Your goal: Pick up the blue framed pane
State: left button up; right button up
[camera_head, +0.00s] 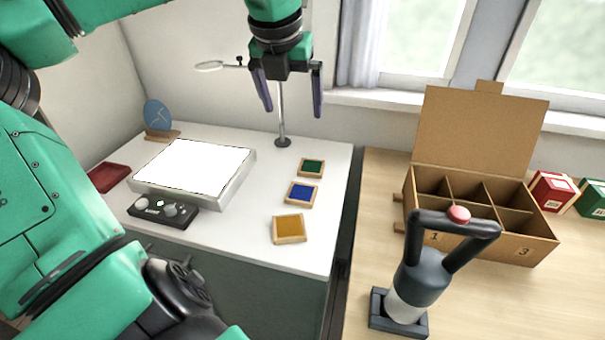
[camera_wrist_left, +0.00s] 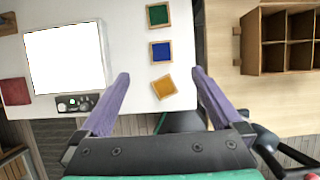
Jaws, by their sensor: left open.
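The blue framed pane (camera_head: 302,193) lies flat on the white table, a blue square in a light wooden frame. It sits between the green framed pane (camera_head: 311,168) and the amber framed pane (camera_head: 289,229). In the left wrist view the blue pane (camera_wrist_left: 161,52) is in the middle of the row, beyond the fingertips. My left gripper (camera_head: 292,112) is open and empty, its purple-grey fingers pointing down, above the table and apart from the panes. Its fingers also show in the wrist view (camera_wrist_left: 160,75), spread to either side of the amber pane. My right gripper is not seen.
A bright light panel (camera_head: 245,178) and a black control box (camera_head: 185,217) lie left of the panes. A thin magnifier stand (camera_head: 282,125) rises behind them. A divided cardboard box (camera_head: 540,252) and a grey handled device (camera_head: 424,280) stand on the wooden table at right.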

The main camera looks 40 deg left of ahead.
pick_arm(q)
jog(key=b, duration=1.1)
send_near(302, 192)
jog(key=v, duration=0.6)
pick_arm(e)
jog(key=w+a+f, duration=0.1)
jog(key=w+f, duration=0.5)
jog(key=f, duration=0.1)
pick_arm(q)
jog(key=b+x, duration=0.1)
jog(key=x, duration=1.3)
jog(key=shift+f, duration=0.1)
jog(key=c, duration=1.1)
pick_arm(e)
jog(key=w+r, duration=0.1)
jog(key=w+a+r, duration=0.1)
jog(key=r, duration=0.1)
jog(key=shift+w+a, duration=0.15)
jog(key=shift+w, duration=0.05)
